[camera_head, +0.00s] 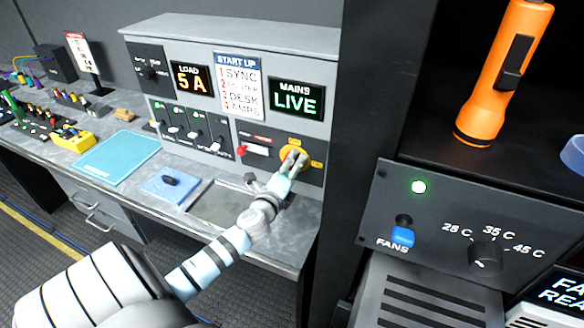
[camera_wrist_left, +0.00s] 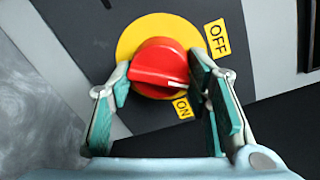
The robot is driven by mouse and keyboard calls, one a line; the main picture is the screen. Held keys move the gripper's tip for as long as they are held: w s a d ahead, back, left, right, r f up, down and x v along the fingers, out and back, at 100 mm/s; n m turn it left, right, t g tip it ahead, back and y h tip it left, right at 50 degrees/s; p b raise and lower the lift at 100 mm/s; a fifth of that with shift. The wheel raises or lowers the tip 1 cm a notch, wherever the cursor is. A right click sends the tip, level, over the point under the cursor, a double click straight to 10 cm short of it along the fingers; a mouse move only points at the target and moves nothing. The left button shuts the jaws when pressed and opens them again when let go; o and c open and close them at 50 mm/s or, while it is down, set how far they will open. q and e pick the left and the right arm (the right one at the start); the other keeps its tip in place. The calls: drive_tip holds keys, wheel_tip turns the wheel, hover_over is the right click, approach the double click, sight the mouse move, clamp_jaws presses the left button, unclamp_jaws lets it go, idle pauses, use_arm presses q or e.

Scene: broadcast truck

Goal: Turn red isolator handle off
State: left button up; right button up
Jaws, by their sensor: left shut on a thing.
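The red isolator handle (camera_wrist_left: 158,58) sits on a round yellow plate (camera_wrist_left: 128,42) in the left wrist view. Its white mark points right, between the OFF label (camera_wrist_left: 218,38) and the ON label (camera_wrist_left: 182,107). My left gripper (camera_wrist_left: 160,74) is shut on the handle, with one finger on each side. In the head view my left gripper (camera_head: 291,162) reaches the yellow plate (camera_head: 287,153) low on the console's right and mostly hides the handle. The MAINS display (camera_head: 296,100) above reads LIVE. My right gripper is not in view.
Left of the plate are a small red switch (camera_head: 241,150) and a row of breakers (camera_head: 192,133). A blue pad (camera_head: 160,190) with a dark object lies on the desk. A dark rack with a FANS panel (camera_head: 460,205) and an orange torch (camera_head: 500,75) stands close on the right.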

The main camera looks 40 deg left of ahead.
use_arm(q)
drive_tip(key=n, duration=0.3)
drive_tip(key=shift+r+b, duration=0.1)
drive_tip(key=shift+b, duration=0.25)
drive_tip(key=shift+r+n+h+b, duration=0.1)
drive_tip(key=shift+n+h+b, duration=0.25)
drive_tip(key=shift+n, duration=1.55)
drive_tip(key=o, duration=1.2)
drive_tip(key=shift+c, duration=0.2)
drive_tip(key=v, duration=1.2)
